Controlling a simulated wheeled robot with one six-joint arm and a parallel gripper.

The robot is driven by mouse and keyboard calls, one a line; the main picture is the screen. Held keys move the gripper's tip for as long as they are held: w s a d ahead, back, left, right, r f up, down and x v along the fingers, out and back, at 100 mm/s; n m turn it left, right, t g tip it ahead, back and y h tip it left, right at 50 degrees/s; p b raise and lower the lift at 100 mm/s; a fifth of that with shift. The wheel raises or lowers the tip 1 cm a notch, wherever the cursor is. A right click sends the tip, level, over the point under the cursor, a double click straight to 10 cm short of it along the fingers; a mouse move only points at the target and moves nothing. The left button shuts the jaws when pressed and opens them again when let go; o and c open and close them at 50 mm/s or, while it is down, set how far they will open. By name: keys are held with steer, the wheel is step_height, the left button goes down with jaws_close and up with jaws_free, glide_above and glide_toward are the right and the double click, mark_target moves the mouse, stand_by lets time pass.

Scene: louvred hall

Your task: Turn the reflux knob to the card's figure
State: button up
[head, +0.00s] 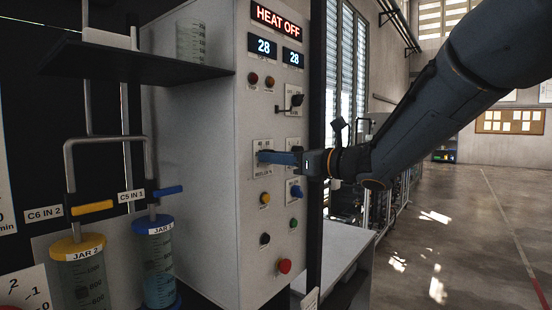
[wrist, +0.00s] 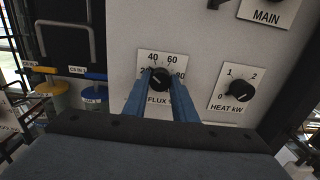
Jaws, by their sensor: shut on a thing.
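The reflux knob (wrist: 160,83) is a black round knob on a white dial plate marked 40, 60 and 80, with a partly covered mark at the left. The plate's lettering is half hidden by my fingers. My gripper (wrist: 160,76) has its two blue fingers on either side of this knob and is shut on it. In the head view my gripper (head: 266,157) reaches the panel from the right and hides the knob. The knob's pointer is too small and covered to read surely. No card with a readable reflux figure shows.
The HEAT kW knob (wrist: 240,92) is close on the right, and the MAIN switch (wrist: 217,3) is above it. The panel (head: 222,190) carries buttons and displays reading HEAT OFF, 28 and 28. A shelf (head: 130,62) and jars (head: 82,275) stand left.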

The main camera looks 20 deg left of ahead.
steer(key=shift+s+r+m+p, duration=0.1)
steer(key=shift+m+p, duration=2.2)
steer(key=shift+m, duration=11)
steer(key=o, duration=1)
steer(key=shift+o, duration=0.2)
steer(key=shift+d, duration=0.1)
